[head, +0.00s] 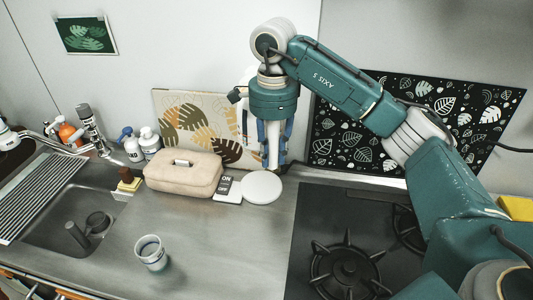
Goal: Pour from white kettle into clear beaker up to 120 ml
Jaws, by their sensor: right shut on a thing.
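My right gripper (271,155) points down above the back of the counter. It is shut on the white kettle (249,108), which is mostly hidden behind the gripper; only pale parts and a dark bit show on its left. I cannot tell its tilt. The clear beaker (150,253) stands upright on the front of the counter, to the left of the gripper and well apart from it. Its fill level is too small to read. My left gripper is not in view.
A white round disc (262,188) and a small ON sign (227,188) lie below the gripper. A beige case (183,176) stands left of them. The sink (55,222) is at left, the black gas hob (320,215) at right. The counter around the beaker is clear.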

